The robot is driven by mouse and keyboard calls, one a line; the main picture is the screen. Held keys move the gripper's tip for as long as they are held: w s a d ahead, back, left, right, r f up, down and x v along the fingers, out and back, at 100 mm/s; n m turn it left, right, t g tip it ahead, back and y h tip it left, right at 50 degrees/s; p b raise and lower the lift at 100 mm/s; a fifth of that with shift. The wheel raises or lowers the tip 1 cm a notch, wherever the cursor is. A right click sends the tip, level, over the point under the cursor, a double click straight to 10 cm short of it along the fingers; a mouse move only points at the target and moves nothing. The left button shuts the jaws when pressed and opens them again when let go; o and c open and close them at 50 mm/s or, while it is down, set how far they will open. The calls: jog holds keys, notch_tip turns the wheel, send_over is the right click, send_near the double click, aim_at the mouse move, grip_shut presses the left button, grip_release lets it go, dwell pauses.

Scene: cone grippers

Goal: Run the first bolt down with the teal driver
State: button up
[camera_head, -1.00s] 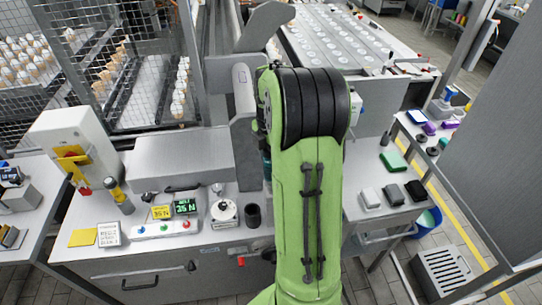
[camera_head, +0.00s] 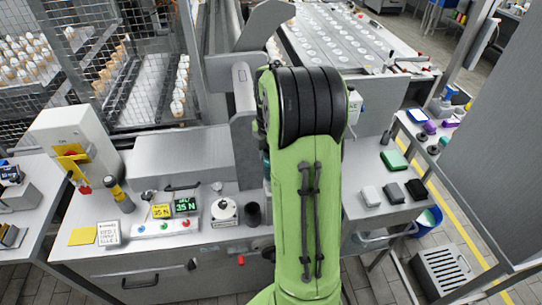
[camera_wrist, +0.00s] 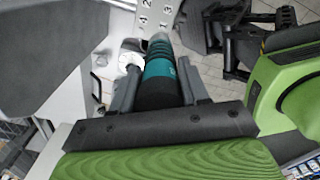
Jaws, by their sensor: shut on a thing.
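The teal driver (camera_wrist: 160,68), with a black lower body, is between the two dark fingers of my gripper (camera_wrist: 158,76) in the wrist view. The gripper is shut on it. The driver's far end reaches to a grey plate (camera_wrist: 152,18) stamped with numbers, among them 2, 3 and 4. A pale round part (camera_wrist: 130,58) shows just left of the driver. The driver's tip and any bolt under it are hidden, so I cannot tell whether they touch. In the head view my green arm hides the gripper and most of the work spot.
A small display (camera_head: 185,205) reading 35 N stands on the bench beside a yellow 35 N card (camera_head: 161,211). A round white dial (camera_head: 225,211) and a black cup (camera_head: 253,214) stand close to my arm.

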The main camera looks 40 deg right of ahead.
jog(key=shift+f+b, duration=0.4)
jog(key=shift+f, duration=0.2)
jog(key=shift+s+a+f, duration=0.1)
jog(key=shift+s+f, duration=0.05)
dwell(1.3)
jog(key=shift+r+p, duration=0.35)
jog(key=shift+r, duration=0.05)
dwell(0.5)
jog(key=shift+r+p, duration=2.65)
jog(key=shift+r, duration=0.45)
jog(key=shift+d+f, duration=0.1)
jog(key=shift+d, duration=0.1)
